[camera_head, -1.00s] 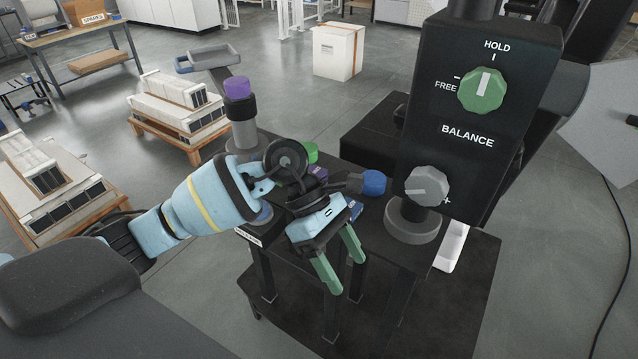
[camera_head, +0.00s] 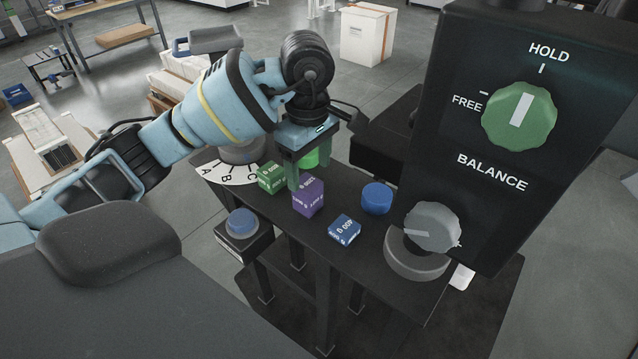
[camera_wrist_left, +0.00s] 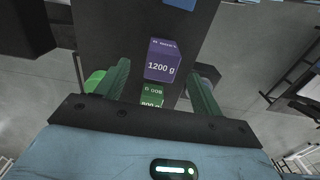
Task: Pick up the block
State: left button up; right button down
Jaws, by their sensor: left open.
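Three labelled blocks sit on the dark bench: a green block (camera_head: 271,178), a purple block (camera_head: 307,197) and a blue block (camera_head: 344,229). My left gripper (camera_head: 309,172) is open with its green fingers pointing down, just behind the purple block in the head view. In the left wrist view, the purple block (camera_wrist_left: 162,62), marked 1200 g, shows ahead between the finger tips (camera_wrist_left: 159,66). The green block (camera_wrist_left: 152,96), marked 800 g there, is partly hidden by the gripper body. No block is gripped. My right gripper is not in view.
A black panel (camera_head: 490,185) with HOLD/FREE and BALANCE knobs stands close on the right. A blue knob-like piece (camera_head: 376,198) is beside the blocks. A blue button (camera_head: 243,223) is at the bench's front left. A lettered dial (camera_head: 229,172) lies left.

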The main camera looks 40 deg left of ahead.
aim_at(308, 182)
pick_arm(q)
jog(key=shift+s+f, duration=0.3)
jog(key=shift+s, duration=0.05)
jog(key=shift+f, duration=0.8)
jog(key=shift+w+f, duration=0.1)
jog(key=shift+f, duration=0.1)
jog(key=shift+a+f, duration=0.2)
jog(key=shift+f, duration=2.35)
jog(key=shift+w, duration=0.1)
jog(key=c, duration=1.3)
grip_shut()
jog(key=shift+r, duration=0.15)
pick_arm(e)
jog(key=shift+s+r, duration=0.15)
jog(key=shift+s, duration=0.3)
